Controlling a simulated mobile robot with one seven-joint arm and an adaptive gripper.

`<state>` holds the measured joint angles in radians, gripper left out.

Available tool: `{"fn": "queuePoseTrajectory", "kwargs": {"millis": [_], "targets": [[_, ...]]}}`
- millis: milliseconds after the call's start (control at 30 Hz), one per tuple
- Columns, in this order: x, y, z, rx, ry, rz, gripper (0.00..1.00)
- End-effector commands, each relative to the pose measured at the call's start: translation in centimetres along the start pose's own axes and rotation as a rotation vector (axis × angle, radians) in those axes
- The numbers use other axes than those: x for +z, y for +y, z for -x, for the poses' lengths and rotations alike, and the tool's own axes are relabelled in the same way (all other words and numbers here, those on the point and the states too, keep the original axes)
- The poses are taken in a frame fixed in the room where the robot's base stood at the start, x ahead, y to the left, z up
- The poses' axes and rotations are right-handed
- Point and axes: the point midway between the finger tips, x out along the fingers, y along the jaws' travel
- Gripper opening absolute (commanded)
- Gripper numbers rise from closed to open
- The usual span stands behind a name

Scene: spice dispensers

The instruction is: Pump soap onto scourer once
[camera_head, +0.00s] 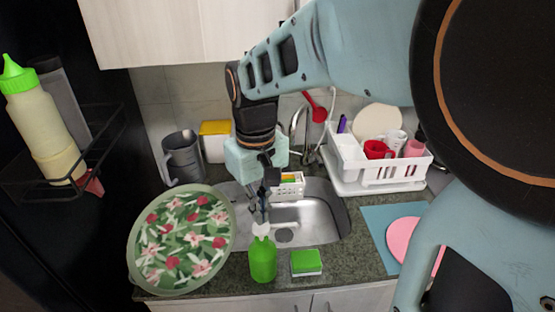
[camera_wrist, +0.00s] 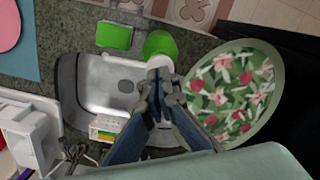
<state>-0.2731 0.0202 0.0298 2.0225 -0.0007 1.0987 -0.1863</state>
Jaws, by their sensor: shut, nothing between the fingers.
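A green soap bottle (camera_head: 262,262) with a white pump head (camera_head: 261,230) stands at the counter's front edge, just in front of the sink. A green and white scourer (camera_head: 306,262) lies on the counter to its right. My gripper (camera_head: 260,214) points down above the pump head with its fingers closed and nothing between them. In the wrist view the fingertips (camera_wrist: 160,84) are close to the white pump head (camera_wrist: 160,62), partly covering it. I cannot tell whether they touch it. The green bottle (camera_wrist: 160,43) and the scourer (camera_wrist: 114,36) show beyond the fingers.
The steel sink (camera_head: 330,222) lies behind the bottle. A round floral tray (camera_head: 182,238) stands close on the left. A white dish rack (camera_head: 385,180) with cups is at the back right. A pink disc (camera_head: 401,238) lies on a blue mat (camera_head: 379,216) at the right.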

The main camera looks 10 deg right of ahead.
Motion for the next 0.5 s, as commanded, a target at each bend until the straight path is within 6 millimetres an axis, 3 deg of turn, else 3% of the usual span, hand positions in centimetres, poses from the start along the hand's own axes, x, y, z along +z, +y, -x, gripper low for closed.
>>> {"fn": "queuePoseTrajectory", "kwargs": {"millis": [333,500], "targets": [[0.00,0.00,0.01,0.000,0.000,0.000,0.00],[-0.01,0.01,0.96,0.000,0.000,0.000,0.00]]}}
